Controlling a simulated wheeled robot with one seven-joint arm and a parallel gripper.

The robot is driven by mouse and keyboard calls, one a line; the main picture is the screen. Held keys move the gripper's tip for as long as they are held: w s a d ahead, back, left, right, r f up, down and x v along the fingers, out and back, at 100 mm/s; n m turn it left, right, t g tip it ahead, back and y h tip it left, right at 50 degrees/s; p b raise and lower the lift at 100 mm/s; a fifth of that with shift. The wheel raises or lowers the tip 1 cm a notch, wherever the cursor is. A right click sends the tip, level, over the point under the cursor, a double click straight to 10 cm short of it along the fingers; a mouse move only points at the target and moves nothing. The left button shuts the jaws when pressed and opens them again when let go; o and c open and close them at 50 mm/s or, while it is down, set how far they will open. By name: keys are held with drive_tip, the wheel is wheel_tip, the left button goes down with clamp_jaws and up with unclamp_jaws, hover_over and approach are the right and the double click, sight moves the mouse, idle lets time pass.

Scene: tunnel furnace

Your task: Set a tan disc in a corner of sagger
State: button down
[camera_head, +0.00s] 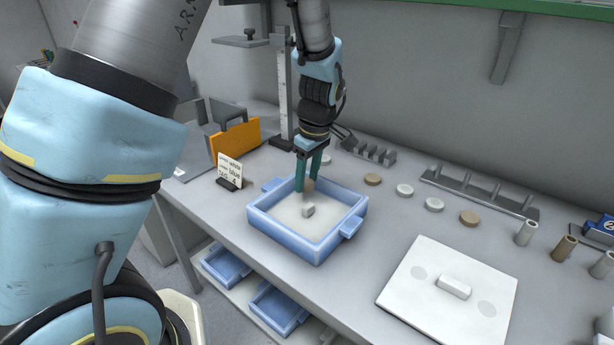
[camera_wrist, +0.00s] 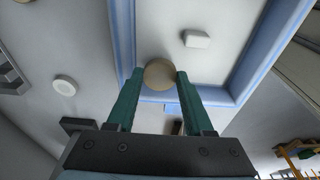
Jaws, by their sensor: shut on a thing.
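My gripper (camera_head: 308,184) is shut on a tan disc (camera_wrist: 159,74), which shows between the teal fingertips in the wrist view. In the head view the tan disc (camera_head: 309,185) is partly hidden by the fingers. My gripper points down over the far side of the blue sagger (camera_head: 318,249), inside its rim near the far corner. I cannot tell if the disc touches the sagger floor. A small white block (camera_head: 308,210) lies on the light floor of the sagger; it also shows in the wrist view (camera_wrist: 196,39). Other tan discs (camera_head: 372,180) (camera_head: 469,218) lie on the table.
White discs (camera_head: 404,190) (camera_head: 434,205) lie right of the sagger. A white lid plate (camera_head: 450,290) with a handle lies at front right. A sign card (camera_head: 230,172) and an upright gauge (camera_head: 283,90) stand behind left. A grey rack (camera_head: 480,193) and several cylinders (camera_head: 526,232) stand right.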

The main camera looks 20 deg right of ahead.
sight(308, 184)
drive_tip(key=shift+f, duration=0.15)
drive_tip(key=shift+f+b, duration=0.9)
drive_tip(key=shift+f, duration=0.35)
drive_tip(key=shift+f, duration=0.2)
drive_tip(key=shift+c, duration=1)
unclamp_jaws()
wheel_tip(308, 184, up, 11)
drive_tip(key=s+b, duration=0.1)
drive_tip(key=b, duration=0.1)
drive_tip(key=shift+s+d+f, duration=0.15)
drive_tip(key=shift+s+d, duration=0.1)
drive_tip(key=shift+d, duration=0.2)
